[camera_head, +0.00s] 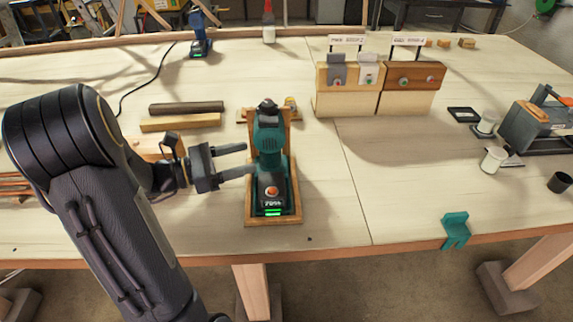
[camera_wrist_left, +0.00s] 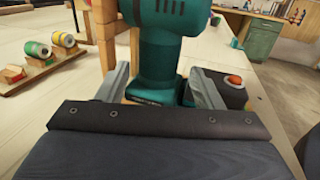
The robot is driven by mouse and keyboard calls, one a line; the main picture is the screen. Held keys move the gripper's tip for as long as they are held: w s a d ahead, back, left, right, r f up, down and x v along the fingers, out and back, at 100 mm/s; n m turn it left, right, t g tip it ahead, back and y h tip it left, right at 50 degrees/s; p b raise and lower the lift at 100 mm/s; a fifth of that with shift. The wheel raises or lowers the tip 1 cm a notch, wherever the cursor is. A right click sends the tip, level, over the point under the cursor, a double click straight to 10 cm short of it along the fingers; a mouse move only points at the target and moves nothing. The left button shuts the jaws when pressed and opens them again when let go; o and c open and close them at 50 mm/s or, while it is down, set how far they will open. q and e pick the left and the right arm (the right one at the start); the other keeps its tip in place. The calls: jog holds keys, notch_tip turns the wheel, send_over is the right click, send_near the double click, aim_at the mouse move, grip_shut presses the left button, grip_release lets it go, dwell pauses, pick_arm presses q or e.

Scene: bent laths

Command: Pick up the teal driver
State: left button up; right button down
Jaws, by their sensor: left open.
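The teal driver (camera_head: 269,140) stands upright in a wooden cradle (camera_head: 250,212) near the middle of the table. Its base has an orange button and a lit green strip. My left gripper (camera_head: 248,160) is open at the driver's left side, its fingers pointing at the handle. In the left wrist view the driver's handle (camera_wrist_left: 155,66) stands between the two open fingers (camera_wrist_left: 160,90). I cannot tell whether either finger touches it. The driver's top is cut off in that view. My right gripper does not show.
Wooden bars (camera_head: 180,122) lie behind my left gripper. A wooden box with knobs (camera_head: 412,80) stands at back right. A teal bracket (camera_head: 455,230) sits at the table's front edge. A blue tool (camera_head: 200,40) with a black cable stands at the back. The table right of the cradle is clear.

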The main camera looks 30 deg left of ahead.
aim_at(269, 151)
pick_arm(q)
jog(key=shift+w+d+r, duration=0.1)
jog(key=shift+w+d, duration=0.05)
jog(key=shift+w, duration=0.15)
jog(key=x, duration=0.3)
jog(key=p+x, duration=0.1)
jog(key=x, duration=0.2)
jog(key=shift+w+d+f, duration=0.2)
jog(key=shift+d+f, duration=0.05)
jog(key=c, duration=1.1)
jog(key=shift+r, duration=0.1)
jog(key=shift+c, duration=0.2)
